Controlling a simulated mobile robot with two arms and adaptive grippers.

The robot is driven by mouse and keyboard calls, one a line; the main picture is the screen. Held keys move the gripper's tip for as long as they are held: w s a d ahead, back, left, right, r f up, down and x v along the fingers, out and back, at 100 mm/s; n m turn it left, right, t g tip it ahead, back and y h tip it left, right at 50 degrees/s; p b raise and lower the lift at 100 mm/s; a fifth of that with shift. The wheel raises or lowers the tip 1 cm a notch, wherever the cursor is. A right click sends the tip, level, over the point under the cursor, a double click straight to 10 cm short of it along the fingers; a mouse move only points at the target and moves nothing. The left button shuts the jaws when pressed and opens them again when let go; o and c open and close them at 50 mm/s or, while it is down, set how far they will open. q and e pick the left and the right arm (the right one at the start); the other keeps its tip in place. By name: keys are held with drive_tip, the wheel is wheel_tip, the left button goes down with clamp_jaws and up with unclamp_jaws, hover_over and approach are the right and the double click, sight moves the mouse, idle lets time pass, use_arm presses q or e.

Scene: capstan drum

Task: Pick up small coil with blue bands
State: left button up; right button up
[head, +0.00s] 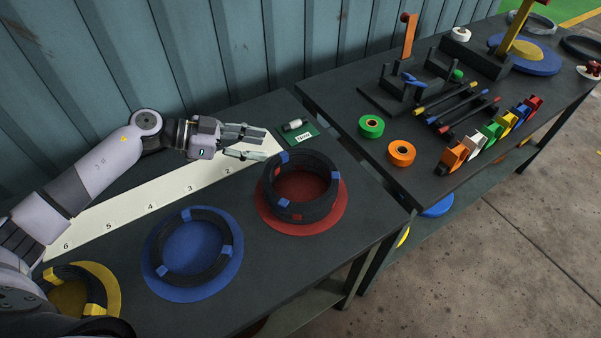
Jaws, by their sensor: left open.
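A dark coil with blue bands (283,158) lies stacked on the red disc (266,219), above dark windings with red bands. A second dark coil with blue bands (225,251) lies flat on the blue disc (158,280), to the left. I cannot tell for sure which one counts as the small coil. My left gripper (266,145) is open and empty, its fingers pointing right. It appears just behind and above the far left edge of the stack on the red disc. My right gripper is not in view.
A yellow-banded coil (96,291) lies at lower left. A white numbered strip (125,204) runs along the back of the table. A green card (304,138) with a small cylinder lies right of my gripper. The second table (345,102) holds tape rolls, tools and colored blocks.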

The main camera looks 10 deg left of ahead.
sight(294, 151)
use_arm(q)
drive_tip(key=x, duration=0.4)
drive_tip(key=shift+w, duration=0.1)
drive_tip(key=p+x, duration=0.1)
drive_tip(key=x, duration=0.3)
drive_tip(key=shift+d+p, duration=0.3)
drive_tip(key=shift+p, duration=0.05)
drive_tip(key=shift+w+d+f, duration=0.15)
drive_tip(key=shift+d+f, duration=0.1)
drive_tip(key=shift+d, duration=0.15)
drive_tip(key=shift+a, duration=0.1)
drive_tip(key=shift+c, duration=0.6)
clamp_jaws()
drive_tip(key=shift+r, duration=0.1)
